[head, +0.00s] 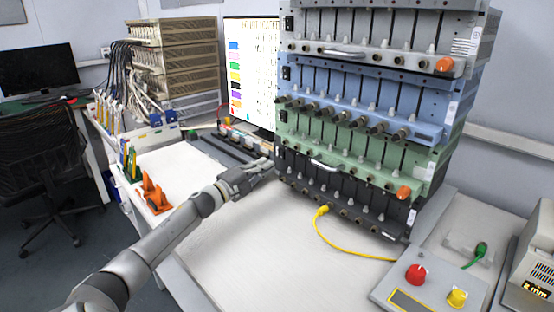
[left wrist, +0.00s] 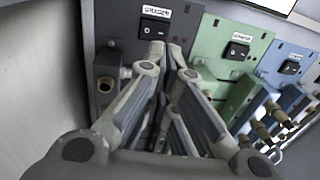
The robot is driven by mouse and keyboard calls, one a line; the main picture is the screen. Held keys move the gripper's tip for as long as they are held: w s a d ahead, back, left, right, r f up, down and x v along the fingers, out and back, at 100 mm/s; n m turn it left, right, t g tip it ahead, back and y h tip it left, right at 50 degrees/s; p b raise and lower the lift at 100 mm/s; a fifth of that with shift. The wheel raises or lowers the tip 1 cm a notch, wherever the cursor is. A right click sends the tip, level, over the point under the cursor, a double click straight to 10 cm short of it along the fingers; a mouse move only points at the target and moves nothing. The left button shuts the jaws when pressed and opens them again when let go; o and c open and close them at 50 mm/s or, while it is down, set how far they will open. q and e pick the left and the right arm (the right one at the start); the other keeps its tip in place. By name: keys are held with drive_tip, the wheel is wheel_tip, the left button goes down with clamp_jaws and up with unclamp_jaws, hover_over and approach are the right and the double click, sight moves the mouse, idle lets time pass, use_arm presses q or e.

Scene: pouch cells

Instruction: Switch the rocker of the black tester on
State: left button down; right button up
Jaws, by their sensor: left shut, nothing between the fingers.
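The black tester (head: 335,190) is the lowest unit of the stack in the head view. Its dark front also shows in the left wrist view (left wrist: 112,28), with a black rocker (left wrist: 155,28) below a white label. My left gripper (head: 268,166) is at the left end of this front. In the left wrist view its shut, empty fingertips (left wrist: 166,52) are just below the rocker in the picture. I cannot tell whether they touch it. In the head view my gripper hides the rocker. The rocker's position is too small to read. My right gripper is not in view.
The green tester (head: 350,148) with its own rocker (left wrist: 237,51) is directly above, then the blue tester (head: 360,93) and a grey one (head: 385,28). A yellow cable (head: 345,247) lies before the stack. A control box with red knob (head: 416,273) stands front right.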

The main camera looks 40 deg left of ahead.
sight(285, 152)
use_arm(q)
drive_tip(key=w, duration=0.5)
drive_tip(key=shift+w+d+r, duration=0.25)
drive_tip(key=shift+w+r, duration=0.1)
drive_tip(key=shift+r, duration=0.05)
drive_tip(key=shift+s+f, duration=0.1)
drive_tip(key=shift+s, duration=0.3)
drive_tip(key=s, duration=0.7)
drive_tip(key=s+a+f, duration=0.1)
drive_tip(key=s, duration=0.2)
drive_tip(key=shift+s+f, duration=0.1)
drive_tip(key=shift+s, duration=0.3)
idle(0.5)
